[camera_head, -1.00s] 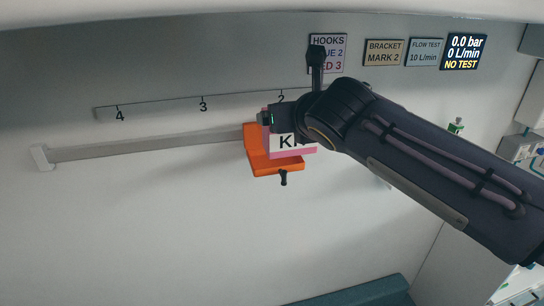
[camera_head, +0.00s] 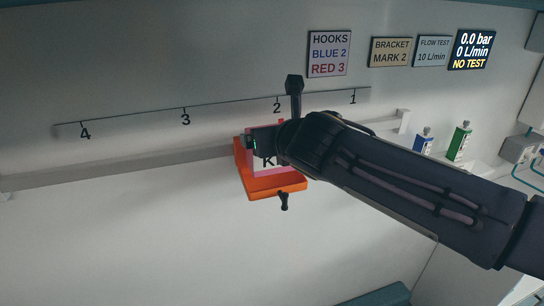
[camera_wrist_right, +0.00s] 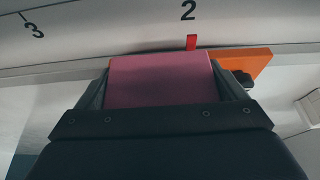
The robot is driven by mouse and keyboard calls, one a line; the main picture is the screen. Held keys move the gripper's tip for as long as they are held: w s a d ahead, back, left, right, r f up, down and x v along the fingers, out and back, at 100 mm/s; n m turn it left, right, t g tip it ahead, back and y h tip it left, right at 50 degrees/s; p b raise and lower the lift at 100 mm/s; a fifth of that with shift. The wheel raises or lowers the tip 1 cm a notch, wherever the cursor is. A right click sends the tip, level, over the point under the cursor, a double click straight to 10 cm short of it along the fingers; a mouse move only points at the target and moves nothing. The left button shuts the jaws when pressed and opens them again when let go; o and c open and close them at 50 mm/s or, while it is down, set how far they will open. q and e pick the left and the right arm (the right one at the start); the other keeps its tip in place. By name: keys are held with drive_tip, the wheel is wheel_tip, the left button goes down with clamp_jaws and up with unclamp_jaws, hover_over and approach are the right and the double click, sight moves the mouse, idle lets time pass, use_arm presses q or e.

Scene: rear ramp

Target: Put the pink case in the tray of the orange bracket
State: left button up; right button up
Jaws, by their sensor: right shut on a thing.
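The pink case (camera_head: 256,172) has a white label with dark letters, partly hidden by my right gripper. The orange bracket (camera_head: 277,193) hangs on the wall rail below mark 2, its tray facing up and a dark knob under it. My right gripper (camera_head: 262,145) is shut on the case, which appears within the tray's outline; I cannot tell if it touches the tray floor. In the right wrist view the pink case (camera_wrist_right: 160,80) fills the space between the fingers. The orange bracket (camera_wrist_right: 243,60) shows behind it, with a red pointer under mark 2. My left gripper is out of view.
The pale wall rail (camera_head: 120,167) runs to both sides of the bracket, under a numbered scale (camera_head: 225,100). A blue bottle (camera_head: 423,140) and a green bottle (camera_head: 460,142) stand at the right, beyond my arm. Wall signs hang above. The wall below the bracket is clear.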

drive_tip(key=shift+f+b, duration=0.55)
drive_tip(key=shift+f, duration=1.25)
drive_tip(key=shift+f, duration=0.15)
drive_tip(key=o, duration=1.1)
drive_tip(key=shift+c, duration=0.2)
